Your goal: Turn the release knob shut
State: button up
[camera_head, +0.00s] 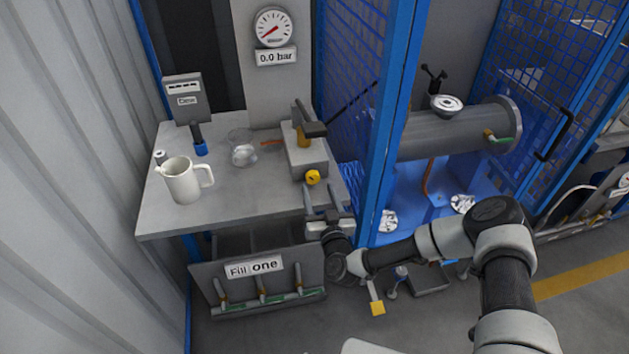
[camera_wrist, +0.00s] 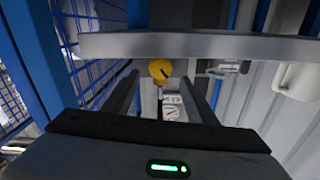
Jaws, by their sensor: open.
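The release knob (camera_head: 313,177) is a small yellow knob with a dark mark, on the front of a grey pump block (camera_head: 305,157) on the bench. It also shows in the wrist view (camera_wrist: 160,69), between and beyond my two fingers. My gripper (camera_head: 321,188) is open and empty, just below and in front of the knob near the bench's front edge. I see no contact with the knob. The wrist view (camera_wrist: 163,84) shows the fingers apart on either side of it. A dial gauge (camera_head: 273,27) above reads near zero, with a "0.0 bar" sign (camera_head: 276,57).
A blue post (camera_head: 386,130) and mesh cage stand right of the pump. A "Fill one" panel (camera_head: 255,268) hangs below.

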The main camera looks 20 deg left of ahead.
aim_at(315, 179)
jog(key=shift+x, duration=2.75)
jog(key=c, duration=1.1)
jog(key=shift+o, duration=0.2)
jog(key=shift+f, duration=0.1)
jog(key=shift+b, duration=0.4)
jog(key=shift+f+m+b, duration=0.1)
jog(key=shift+m+b, duration=0.2)
jog(key=shift+m, duration=0.1)
jog(key=m+b, duration=0.2)
jog(key=b, duration=0.1)
jog(key=shift+f+m, duration=0.1)
jog(key=shift+m, duration=0.2)
jog(key=shift+m+b, duration=1.65)
jog(key=shift+m, duration=0.25)
